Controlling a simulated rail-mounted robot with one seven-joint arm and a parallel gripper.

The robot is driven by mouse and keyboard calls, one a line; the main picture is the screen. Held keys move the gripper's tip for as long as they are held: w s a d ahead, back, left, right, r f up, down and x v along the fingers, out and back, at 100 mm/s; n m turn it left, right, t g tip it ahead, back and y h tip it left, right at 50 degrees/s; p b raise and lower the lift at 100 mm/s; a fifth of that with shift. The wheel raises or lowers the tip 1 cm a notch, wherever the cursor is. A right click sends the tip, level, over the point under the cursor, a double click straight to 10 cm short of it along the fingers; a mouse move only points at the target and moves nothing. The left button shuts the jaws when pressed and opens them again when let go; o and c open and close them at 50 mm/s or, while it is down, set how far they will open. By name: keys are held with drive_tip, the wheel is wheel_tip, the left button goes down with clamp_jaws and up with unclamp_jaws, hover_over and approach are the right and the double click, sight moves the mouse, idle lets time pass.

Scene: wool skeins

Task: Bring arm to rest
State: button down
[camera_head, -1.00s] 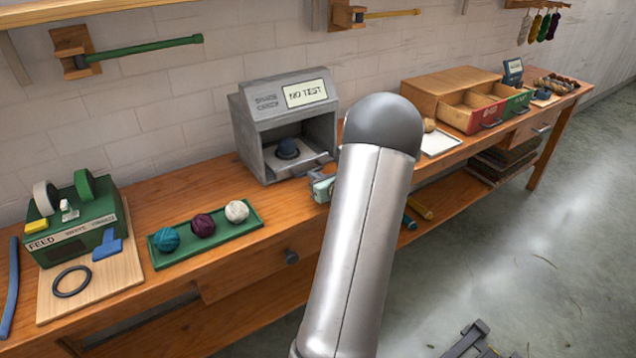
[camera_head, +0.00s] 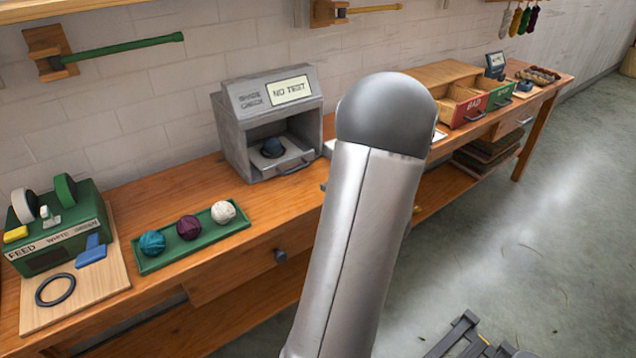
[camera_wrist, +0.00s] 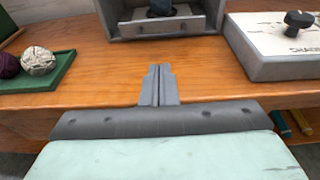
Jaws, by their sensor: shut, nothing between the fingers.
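My gripper (camera_wrist: 158,85) shows in the wrist view with its two fingers together and nothing between them. It is over the front part of the wooden bench, in front of the grey shade check box (camera_wrist: 168,24). In the head view my arm link stands across the middle of the picture and hides part of the bench; I cannot make out the fingers there. The shade check box (camera_head: 232,138) reads "NO TEST" and has a dark blue skein (camera_head: 272,147) in its opening.
A green tray (camera_head: 150,262) holds teal, purple and white skeins. The feed machine (camera_head: 48,262) stands at the left on a board. Red and green drawers (camera_head: 468,112) are at the right. A pale box with a black knob (camera_wrist: 260,62) is right of my gripper. Open floor lies in front.

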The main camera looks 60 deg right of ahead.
drive_tip(key=shift+s+a+r, duration=0.1)
drive_tip(key=shift+s+a, duration=0.15)
drive_tip(key=shift+s, duration=0.35)
